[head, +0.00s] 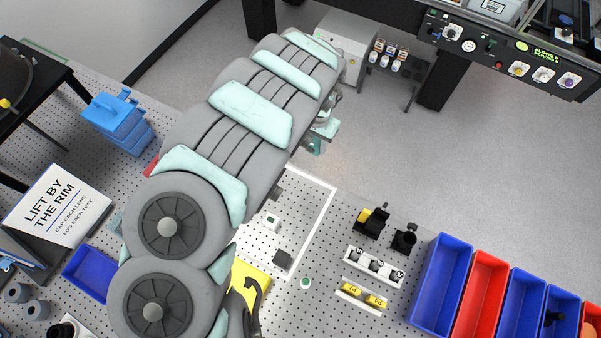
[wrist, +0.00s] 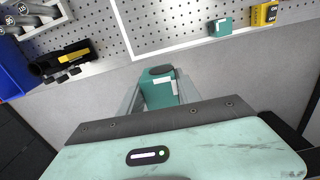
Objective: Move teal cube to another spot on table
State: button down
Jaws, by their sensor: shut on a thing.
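The teal cube (wrist: 160,94) is between the two grey fingers of my gripper (wrist: 161,84) in the wrist view. It has a dark oval on top and white label patches. My gripper is shut on it and holds it past the table's edge, with grey floor behind. In the head view my gripper (head: 317,143) is beyond the far edge of the perforated table (head: 325,225), and the arm partly hides it. The cube is hard to make out there.
A smaller teal block (wrist: 221,27) and a yellow block (wrist: 264,14) stand near the table's edge. White tape (head: 316,234) frames an area with a black box (head: 283,257). Black fixtures (head: 371,222), a white rack (head: 373,267) and blue and red bins (head: 441,280) stand to the right.

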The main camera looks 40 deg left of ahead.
jog(key=s+a+f, duration=0.3)
jog(key=s, duration=0.1)
jog(key=b, duration=1)
send_over(299, 181)
jog(key=shift+n, duration=0.3)
notch_tip(299, 181, down, 14)
jog(key=shift+d+r, duration=0.1)
jog(key=shift+w+f, duration=0.1)
jog(key=shift+f, duration=2.3)
jog(key=shift+f, duration=0.2)
jog(key=c, duration=0.8)
grip_release()
jog(key=shift+c, duration=0.2)
